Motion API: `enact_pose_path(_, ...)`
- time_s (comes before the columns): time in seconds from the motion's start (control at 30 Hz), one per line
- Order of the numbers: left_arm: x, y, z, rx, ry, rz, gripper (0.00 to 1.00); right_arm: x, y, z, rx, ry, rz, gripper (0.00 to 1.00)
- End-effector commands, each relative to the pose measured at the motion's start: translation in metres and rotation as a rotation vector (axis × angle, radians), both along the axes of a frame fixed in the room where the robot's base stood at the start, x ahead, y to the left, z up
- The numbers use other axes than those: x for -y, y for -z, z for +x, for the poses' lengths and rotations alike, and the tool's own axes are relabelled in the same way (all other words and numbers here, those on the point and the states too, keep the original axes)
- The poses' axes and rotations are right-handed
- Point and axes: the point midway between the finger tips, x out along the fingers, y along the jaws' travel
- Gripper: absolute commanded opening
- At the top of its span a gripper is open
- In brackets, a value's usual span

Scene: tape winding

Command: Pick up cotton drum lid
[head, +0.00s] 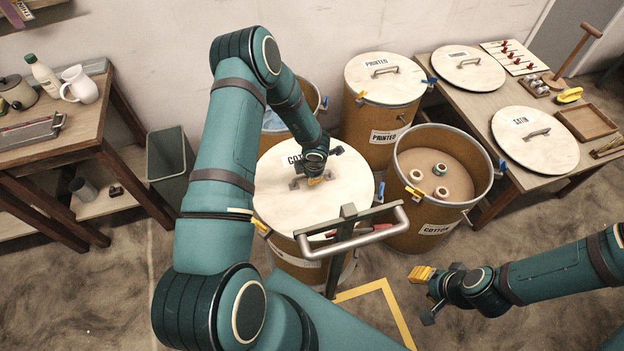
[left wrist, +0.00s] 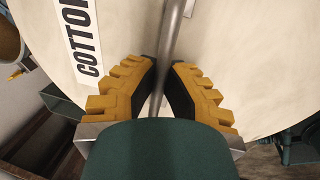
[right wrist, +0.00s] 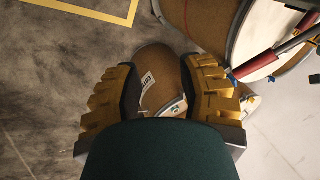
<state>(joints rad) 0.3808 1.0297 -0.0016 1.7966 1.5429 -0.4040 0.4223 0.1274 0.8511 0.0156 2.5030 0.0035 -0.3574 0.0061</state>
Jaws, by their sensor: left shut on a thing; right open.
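A round pale lid (head: 335,205) with a label starting "COT" covers a brown drum near the middle of the head view. In the left wrist view the label on this lid (left wrist: 225,30) reads "COTTON". My left gripper (head: 315,179) reaches down from above onto the lid's metal handle. In the left wrist view its fingers (left wrist: 160,95) are shut on the handle bar (left wrist: 171,45). I cannot tell whether the lid is lifted off the rim. My right gripper (head: 425,291) is open and empty, low at the right, above the floor.
An open drum (head: 425,212) labelled "COTTON" holds several spools. A closed drum labelled "PRINTED" (head: 385,115) stands behind it. A grey bin (head: 170,165) stands left.

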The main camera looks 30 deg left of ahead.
Motion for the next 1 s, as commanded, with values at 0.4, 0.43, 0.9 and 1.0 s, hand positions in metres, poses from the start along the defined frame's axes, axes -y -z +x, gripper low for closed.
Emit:
enact_pose_path(0.4,0.000,-0.063,0.001,0.006,0.001,0.000,0.00,0.001,-0.021,0.006,0.013,0.010,-0.003,0.39)
enact_pose_path(0.43,0.000,-0.072,0.002,0.006,-0.001,0.000,0.00,0.001,-0.024,0.007,0.014,0.012,-0.003,0.39)
enact_pose_path(0.9,-0.001,-0.207,0.001,0.005,-0.001,0.001,0.00,0.004,-0.070,0.015,0.036,0.028,-0.005,0.39)
enact_pose_path(1.0,-0.001,-0.230,0.001,0.005,0.000,0.001,0.00,0.004,-0.078,0.015,0.037,0.027,-0.003,0.39)
